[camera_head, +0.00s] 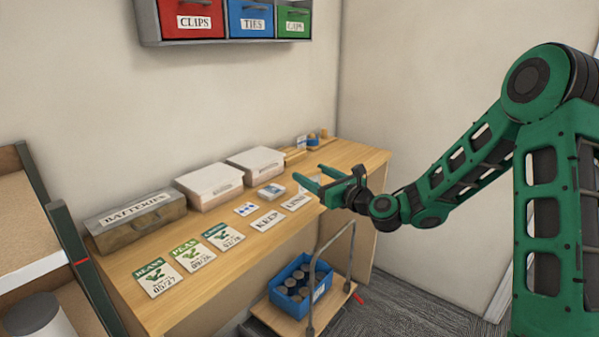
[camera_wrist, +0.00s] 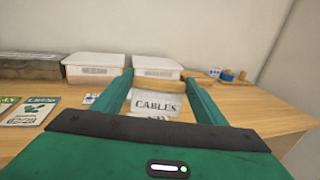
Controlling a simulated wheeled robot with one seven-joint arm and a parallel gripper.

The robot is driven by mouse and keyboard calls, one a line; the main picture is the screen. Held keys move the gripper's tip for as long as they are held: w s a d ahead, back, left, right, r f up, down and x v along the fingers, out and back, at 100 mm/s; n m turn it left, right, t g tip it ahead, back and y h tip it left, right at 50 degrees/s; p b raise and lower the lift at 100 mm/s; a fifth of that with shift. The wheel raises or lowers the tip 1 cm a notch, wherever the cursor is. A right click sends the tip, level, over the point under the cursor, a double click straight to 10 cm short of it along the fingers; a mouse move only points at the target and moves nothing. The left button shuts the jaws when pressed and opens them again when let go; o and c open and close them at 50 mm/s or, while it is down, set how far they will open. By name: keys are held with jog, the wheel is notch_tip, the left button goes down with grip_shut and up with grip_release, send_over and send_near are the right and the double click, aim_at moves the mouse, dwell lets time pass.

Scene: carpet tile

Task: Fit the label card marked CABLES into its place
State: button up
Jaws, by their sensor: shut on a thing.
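The label card marked CABLES (camera_wrist: 157,104) is pale with dark letters. In the wrist view it stands between the two green fingers of my gripper (camera_wrist: 159,82), its text upright and facing the camera. A tan strip (camera_wrist: 158,74) lies along its top edge; I cannot tell whether it belongs to the card. In the head view my gripper (camera_head: 310,177) is shut on the card above the right part of the wooden bench. The card is hard to make out there. No place for it is clearly visible.
The bench (camera_head: 345,160) holds a BATTERIES box (camera_head: 137,224), two white boxes (camera_head: 209,186) and several flat cards, one reading KEEP (camera_head: 267,220). CLIPS (camera_head: 190,20), TIES (camera_head: 250,20) and green (camera_head: 294,24) bins hang above. A cart with a blue crate (camera_head: 322,290) stands below.

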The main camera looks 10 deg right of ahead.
jog(key=w+d+f+m+t+h, duration=0.1)
jog(key=w+d+f+m+h, duration=0.1)
jog(key=d, duration=0.6)
jog(key=w+d+f+m+t+h, duration=0.1)
jog(key=w+d+f+m+h, duration=0.1)
jog(key=d+f+m+h, duration=0.2)
jog(key=d+f+h, duration=0.3)
jog(key=d, duration=0.2)
jog(key=shift+t+h, duration=0.3)
jog(key=shift+t, duration=0.1)
jog(key=shift+w, duration=0.1)
